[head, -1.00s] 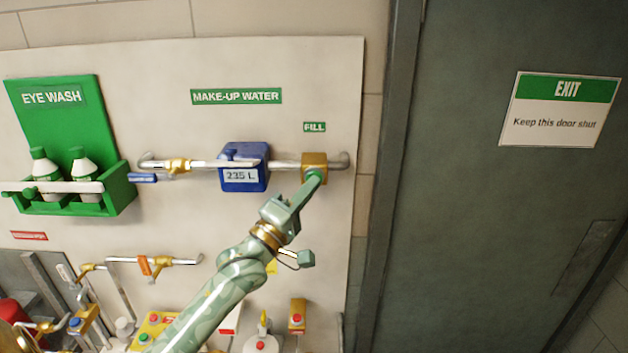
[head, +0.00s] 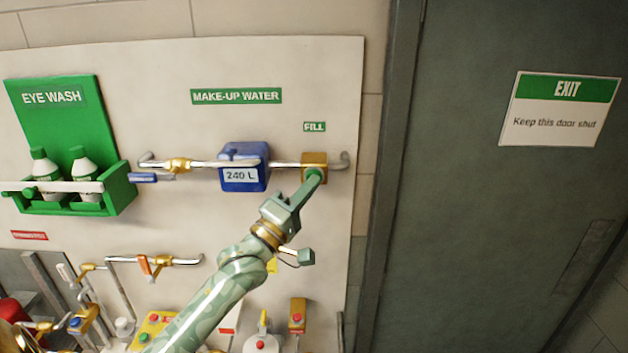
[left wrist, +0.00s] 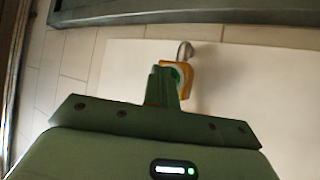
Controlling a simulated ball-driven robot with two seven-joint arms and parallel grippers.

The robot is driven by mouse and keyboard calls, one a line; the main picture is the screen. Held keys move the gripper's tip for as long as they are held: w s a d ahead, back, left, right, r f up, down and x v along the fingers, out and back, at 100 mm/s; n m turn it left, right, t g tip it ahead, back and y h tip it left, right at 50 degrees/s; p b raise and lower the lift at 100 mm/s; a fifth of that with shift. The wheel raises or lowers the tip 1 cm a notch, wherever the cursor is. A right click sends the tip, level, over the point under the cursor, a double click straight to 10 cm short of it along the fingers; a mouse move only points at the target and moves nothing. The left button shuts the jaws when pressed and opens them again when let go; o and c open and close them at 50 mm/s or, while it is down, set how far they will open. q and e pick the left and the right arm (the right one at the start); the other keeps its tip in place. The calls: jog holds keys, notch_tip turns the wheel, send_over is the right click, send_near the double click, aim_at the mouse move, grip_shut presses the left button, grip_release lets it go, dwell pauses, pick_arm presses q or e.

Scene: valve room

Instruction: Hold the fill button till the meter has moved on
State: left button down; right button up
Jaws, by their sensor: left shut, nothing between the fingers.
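The fill button's yellow housing (head: 314,159) sits on the pipe under the green FILL label (head: 314,127). My left gripper (head: 314,177) is shut and empty, its fingertips at the front of the housing, over the green button. Most of the button is hidden behind the fingers. In the left wrist view the shut fingers (left wrist: 163,88) reach to the yellow housing (left wrist: 189,80), with a bit of the green button (left wrist: 178,74) beside them. The blue meter (head: 245,168) on the same pipe reads 240 L. My right gripper is not in view.
A green eye wash shelf (head: 122,193) with two bottles is at the left. A blue-handled valve (head: 145,177) is on the make-up pipe. Other valves and a yellow button box (head: 153,328) are below. A dark exit door (head: 480,230) fills the right.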

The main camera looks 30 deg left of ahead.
pick_arm(q)
jog(key=shift+s+d, duration=0.1)
jog(key=shift+s, duration=0.05)
jog(key=shift+s+d+p, duration=0.4)
jog(key=shift+s+p, duration=0.25)
jog(key=shift+s, duration=0.1)
jog(key=s+d, duration=0.1)
jog(key=s+p, duration=0.1)
jog(key=s+d+p, duration=0.1)
jog(key=s, duration=0.1)
jog(key=shift+d, duration=0.3)
dwell(0.3)
